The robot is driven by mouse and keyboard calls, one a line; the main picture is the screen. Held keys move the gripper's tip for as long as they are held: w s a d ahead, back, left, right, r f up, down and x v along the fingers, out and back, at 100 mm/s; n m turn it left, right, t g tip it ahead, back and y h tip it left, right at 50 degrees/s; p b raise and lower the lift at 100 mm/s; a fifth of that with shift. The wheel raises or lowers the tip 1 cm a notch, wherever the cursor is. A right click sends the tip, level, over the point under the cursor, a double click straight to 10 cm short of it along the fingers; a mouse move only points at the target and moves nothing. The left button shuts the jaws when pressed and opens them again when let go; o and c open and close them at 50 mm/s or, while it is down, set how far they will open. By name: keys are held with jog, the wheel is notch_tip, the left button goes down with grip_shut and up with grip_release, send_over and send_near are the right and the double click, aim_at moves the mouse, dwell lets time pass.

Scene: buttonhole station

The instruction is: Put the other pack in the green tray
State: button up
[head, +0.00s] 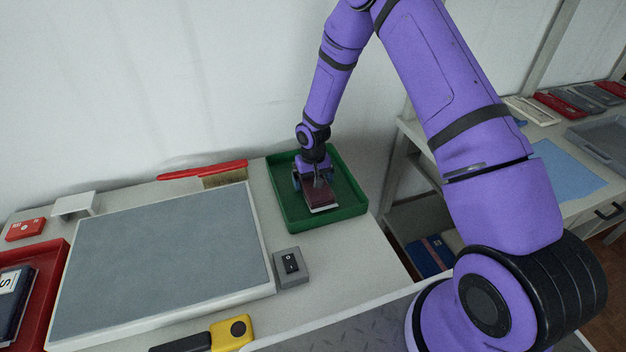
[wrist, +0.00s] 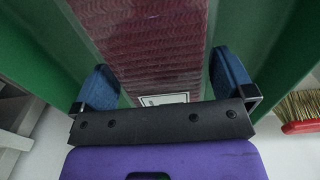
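A dark red pack (head: 321,197) with a pale near edge is inside the green tray (head: 350,210); I cannot tell whether it rests on the floor. My gripper (head: 313,185) is down over the tray, pointing at the pack. In the wrist view the ribbed red face of the pack (wrist: 160,50) and a small white label show between the two blue fingers (wrist: 163,88). The fingers lie close along both sides; whether they touch the pack is unclear. Another, dark pack (head: 10,300) with a white label lies in the red tray (head: 50,300) at far left.
A large grey mat board (head: 160,260) fills the table left of the green tray. A red-handled brush (head: 215,172) lies behind it. A switch box (head: 291,266) and a yellow-and-black tool (head: 230,333) are in front. A shelf unit with a blue mat (head: 565,170) stands right.

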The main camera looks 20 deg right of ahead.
notch_tip(320, 180, up, 12)
jog(key=shift+r, duration=0.25)
dwell(0.5)
jog(key=s+d+r+t, duration=0.15)
jog(key=s+r, duration=0.25)
jog(key=r, duration=0.4)
jog(key=s+d+r, duration=0.2)
jog(key=s+r, duration=0.2)
jog(key=r, duration=0.5)
jog(key=s+d+r+t, duration=0.1)
jog(key=s+r, duration=0.3)
jog(key=r, duration=0.4)
jog(key=s+d+r+t, duration=0.1)
jog(key=s+r, duration=0.4)
jog(key=s, duration=0.6)
jog(key=s+d+r+t, duration=0.1)
jog(key=s+r, duration=0.4)
jog(key=s, duration=0.7)
jog(key=shift+d+t, duration=0.2)
jog(key=shift+t, duration=0.15)
jog(key=shift+s+a+r, duration=0.1)
